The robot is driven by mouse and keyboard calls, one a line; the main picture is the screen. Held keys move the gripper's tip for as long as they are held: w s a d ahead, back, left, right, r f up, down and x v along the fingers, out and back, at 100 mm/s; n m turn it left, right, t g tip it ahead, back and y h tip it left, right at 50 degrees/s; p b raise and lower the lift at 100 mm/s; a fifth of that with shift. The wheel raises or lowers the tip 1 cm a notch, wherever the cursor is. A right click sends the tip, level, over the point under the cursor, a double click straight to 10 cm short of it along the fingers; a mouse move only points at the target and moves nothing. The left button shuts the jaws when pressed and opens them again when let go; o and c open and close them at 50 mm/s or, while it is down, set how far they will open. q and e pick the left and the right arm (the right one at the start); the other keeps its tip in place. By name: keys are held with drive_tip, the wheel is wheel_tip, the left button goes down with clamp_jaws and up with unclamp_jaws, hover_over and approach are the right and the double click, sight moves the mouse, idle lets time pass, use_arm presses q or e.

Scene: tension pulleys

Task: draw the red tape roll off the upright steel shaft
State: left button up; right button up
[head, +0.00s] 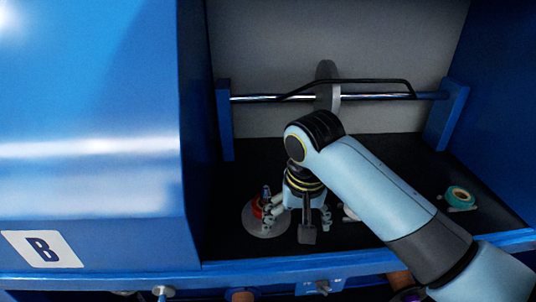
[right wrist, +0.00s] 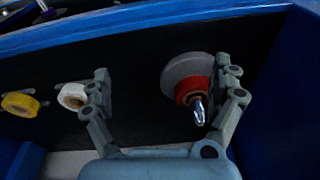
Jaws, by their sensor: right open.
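The red tape roll (head: 257,208) sits low around the upright steel shaft (head: 266,191), above a round grey base plate (head: 257,228). In the right wrist view the roll (right wrist: 183,92) and the bright shaft tip (right wrist: 199,112) lie beside the inner side of the right-hand finger, which overlaps the roll's edge. My right gripper (head: 289,226) is open, pointing down, with nothing between its fingers that I can see as held. It is off-centre, to the right of the shaft in the head view. I cannot tell whether the finger touches the roll. My left gripper is not in view.
A white roll (right wrist: 73,96) and a yellow roll (right wrist: 20,104) lie to the left in the right wrist view. A teal roll (head: 460,196) lies at the right. A horizontal bar with a grey disc (head: 327,82) spans the back. Blue walls and a front ledge (head: 225,276) enclose the bay.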

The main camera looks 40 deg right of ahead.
sight(268, 188)
drive_tip(key=w+r+m, duration=0.2)
drive_tip(key=w, duration=0.2)
drive_tip(key=w+d+r+m+g, duration=0.1)
drive_tip(key=w+r+m, duration=0.1)
drive_tip(key=w+m, duration=0.1)
drive_tip(key=w+d+r+m, duration=0.1)
drive_tip(key=w+m, duration=0.1)
drive_tip(key=w, duration=0.2)
drive_tip(key=shift+w+r+m+g+y+p, duration=0.3)
drive_tip(key=shift+w+r+p, duration=0.1)
drive_tip(key=shift+w+f, duration=0.1)
drive_tip(key=shift+w, duration=0.05)
wheel_tip(268, 188, down, 10)
drive_tip(key=shift+f, duration=0.15)
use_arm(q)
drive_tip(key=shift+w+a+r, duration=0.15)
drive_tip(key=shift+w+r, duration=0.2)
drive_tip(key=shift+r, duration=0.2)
use_arm(e)
drive_tip(key=c, duration=1.3)
use_arm(q)
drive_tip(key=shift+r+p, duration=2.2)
drive_tip(key=shift+p, duration=0.05)
use_arm(e)
drive_tip(key=shift+r, duration=1.75)
